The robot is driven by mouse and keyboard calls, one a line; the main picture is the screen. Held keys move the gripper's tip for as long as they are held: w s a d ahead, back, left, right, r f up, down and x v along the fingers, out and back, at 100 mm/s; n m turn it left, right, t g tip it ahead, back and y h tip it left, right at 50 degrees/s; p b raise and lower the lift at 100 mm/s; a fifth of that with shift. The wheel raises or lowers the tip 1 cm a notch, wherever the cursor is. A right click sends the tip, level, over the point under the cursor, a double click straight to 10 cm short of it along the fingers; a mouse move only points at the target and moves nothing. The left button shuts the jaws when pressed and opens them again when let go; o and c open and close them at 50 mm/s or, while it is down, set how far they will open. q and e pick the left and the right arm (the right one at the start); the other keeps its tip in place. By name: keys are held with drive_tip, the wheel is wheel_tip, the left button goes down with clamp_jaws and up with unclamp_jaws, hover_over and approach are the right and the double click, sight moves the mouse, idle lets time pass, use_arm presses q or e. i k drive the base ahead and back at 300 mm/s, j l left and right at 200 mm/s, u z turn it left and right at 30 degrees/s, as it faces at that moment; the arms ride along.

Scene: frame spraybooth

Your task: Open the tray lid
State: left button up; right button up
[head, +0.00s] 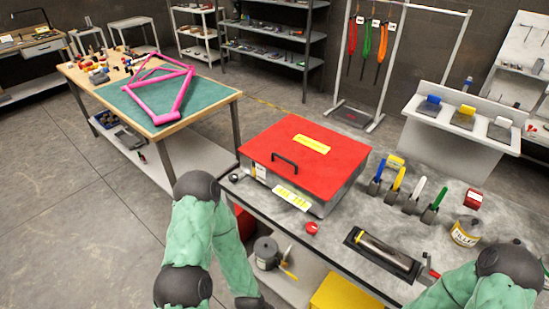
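The tray is a low grey metal box (337,197) with a flat red lid (318,158), standing at the left end of the grey worktable. The lid lies shut on it. A black bar handle (284,162) sits on the lid's near left side, and a yellow label (312,143) lies toward its far side. My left arm comes up at the lower left, in front of the table, and my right arm is at the lower right corner. Neither arm touches the tray. Neither gripper's fingers can be seen.
Right of the tray stand several holders with coloured handles (397,180), a roller tray (382,254), a labelled can (465,232) and a red box (473,199). A red round cap (312,228) lies before the tray. A workbench with a pink frame (165,92) stands at the left.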

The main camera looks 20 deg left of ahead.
sight(318, 159)
drive_tip(key=i+u, duration=0.1)
drive_tip(key=u, duration=0.3)
drive_tip(key=i+j+u, duration=0.1)
drive_tip(key=u, duration=0.3)
drive_tip(key=i+u, duration=0.15)
drive_tip(key=u, duration=0.2)
drive_tip(key=i+l+u, duration=0.1)
drive_tip(key=u, duration=0.3)
